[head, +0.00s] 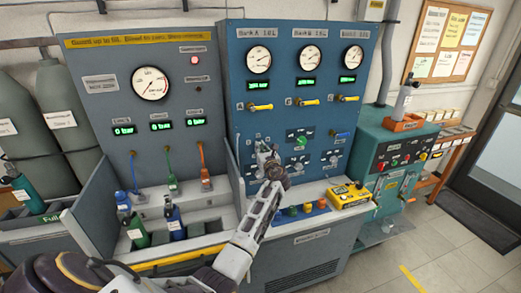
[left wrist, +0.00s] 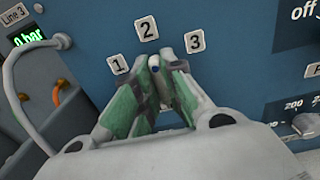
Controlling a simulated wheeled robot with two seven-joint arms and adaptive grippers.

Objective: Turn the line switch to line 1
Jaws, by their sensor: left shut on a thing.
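In the head view my left gripper (head: 266,160) is against the lower left of the blue panel and covers the switch. My right gripper is not in view.
A green knob (head: 302,143) and smaller dials sit right of my gripper. Yellow levers (head: 260,107) are above it. A yellow device (head: 349,195) stands on the ledge at right. The grey panel (head: 100,100) with hoses and bottles is at left.

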